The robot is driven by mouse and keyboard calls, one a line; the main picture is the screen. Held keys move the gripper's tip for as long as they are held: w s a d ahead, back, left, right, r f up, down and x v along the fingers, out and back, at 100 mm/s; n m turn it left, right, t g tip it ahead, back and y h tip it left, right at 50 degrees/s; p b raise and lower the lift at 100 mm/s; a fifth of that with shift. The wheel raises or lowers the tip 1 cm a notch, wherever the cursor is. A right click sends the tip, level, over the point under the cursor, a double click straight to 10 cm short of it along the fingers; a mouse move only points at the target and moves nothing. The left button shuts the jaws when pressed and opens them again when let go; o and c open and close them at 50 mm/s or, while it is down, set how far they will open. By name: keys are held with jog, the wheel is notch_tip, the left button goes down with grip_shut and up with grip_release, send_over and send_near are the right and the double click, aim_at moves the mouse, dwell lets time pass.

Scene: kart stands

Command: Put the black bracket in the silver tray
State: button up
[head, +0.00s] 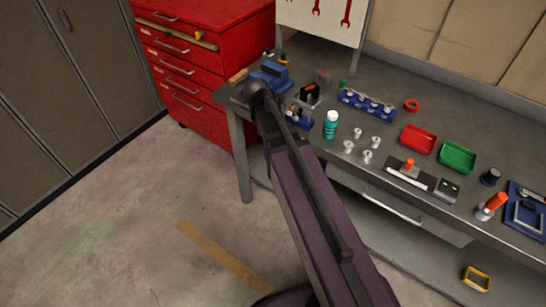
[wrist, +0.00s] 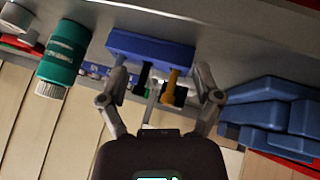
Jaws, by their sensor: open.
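My gripper (wrist: 161,76) is open in the wrist view, its two fingers spread on either side of a blue block (wrist: 150,46) and small dark and orange-yellow parts. A black piece (wrist: 180,97), possibly the black bracket, shows between the fingers; its full shape is hidden. In the head view a black piece with an orange mark (head: 310,92) stands near the left end of the bench, just right of my arm, which hides most of the gripper. I cannot identify the silver tray for sure; a flat grey piece (head: 421,179) lies on the bench to the right.
A teal bottle (head: 331,124) stands close to the gripper; it also shows in the wrist view (wrist: 62,58). A blue vise (head: 270,74) is at the bench's left end. Several silver parts (head: 367,157), a red bin (head: 418,139) and a green bin (head: 457,157) are to the right.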

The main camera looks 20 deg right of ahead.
jog(key=s+a+f+n+y, duration=0.1)
jog(key=s+a+n+y, duration=0.2)
jog(key=s, duration=0.3)
jog(key=s+a+f+n+g+y, duration=0.1)
jog(key=s+a+f+n+y, duration=0.1)
jog(key=s+a+n+y, duration=0.2)
jog(key=s+a+n, duration=0.2)
jog(key=s, duration=0.1)
jog(key=shift+s+f+g, duration=0.25)
jog(key=shift+f+g, duration=0.05)
